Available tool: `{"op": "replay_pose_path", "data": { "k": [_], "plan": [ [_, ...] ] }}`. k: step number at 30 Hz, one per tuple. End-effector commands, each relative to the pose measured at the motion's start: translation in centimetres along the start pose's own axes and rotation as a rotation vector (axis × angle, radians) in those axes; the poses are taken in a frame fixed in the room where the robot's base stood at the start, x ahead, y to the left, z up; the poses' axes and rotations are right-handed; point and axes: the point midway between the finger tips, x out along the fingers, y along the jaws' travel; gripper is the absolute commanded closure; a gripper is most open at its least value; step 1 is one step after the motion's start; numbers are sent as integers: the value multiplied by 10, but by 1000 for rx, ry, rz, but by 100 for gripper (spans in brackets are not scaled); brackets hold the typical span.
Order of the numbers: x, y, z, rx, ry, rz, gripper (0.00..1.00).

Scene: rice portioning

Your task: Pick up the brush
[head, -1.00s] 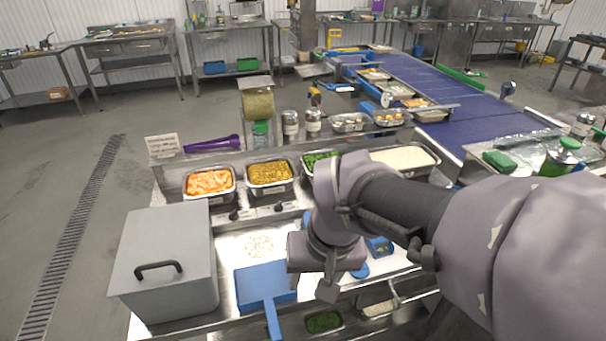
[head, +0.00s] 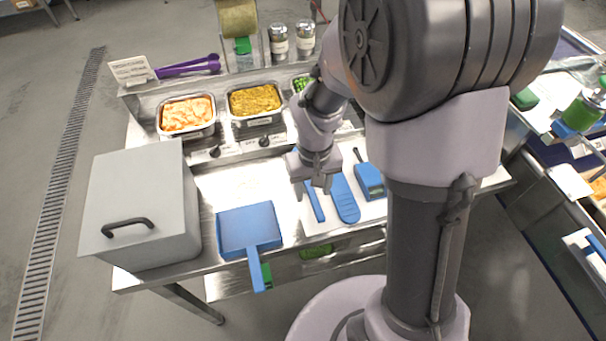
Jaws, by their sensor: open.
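My gripper (head: 313,190) points down over the steel worktop, with its two fingers apart and nothing visible between them. Just below it lies a narrow blue tool (head: 315,204) on a pale board. Beside it on the right is a wider blue piece with a ridged end (head: 346,200). I cannot tell which of these is the brush, since no bristles show clearly. The gripper partly covers their upper ends. I cannot tell whether the fingers touch the narrow tool.
A blue dustpan-like scoop (head: 249,230) lies left, its handle over the front edge. A grey lidded box (head: 142,205) stands further left. A blue box-like tool (head: 369,180) lies right. Food trays (head: 187,114) line the back. My arm hides much of the right side.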

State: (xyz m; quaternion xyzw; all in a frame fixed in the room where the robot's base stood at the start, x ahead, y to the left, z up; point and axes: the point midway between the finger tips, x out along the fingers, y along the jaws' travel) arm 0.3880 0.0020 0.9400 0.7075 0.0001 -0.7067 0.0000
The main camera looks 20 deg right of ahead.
Motion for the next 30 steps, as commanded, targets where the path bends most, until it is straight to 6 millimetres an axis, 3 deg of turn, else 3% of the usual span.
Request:
{"op": "replay_pose_path", "data": {
  "k": [1,5,11,19,30],
  "plan": [
    [15,1,-1,1,-2,0,51],
    [40,2,-2,0,-2,0,51],
    [39,2,-2,1,-1,0,51],
    [39,2,-2,0,0,0,100],
    [35,2,-2,0,0,0,100]
  ]
}}
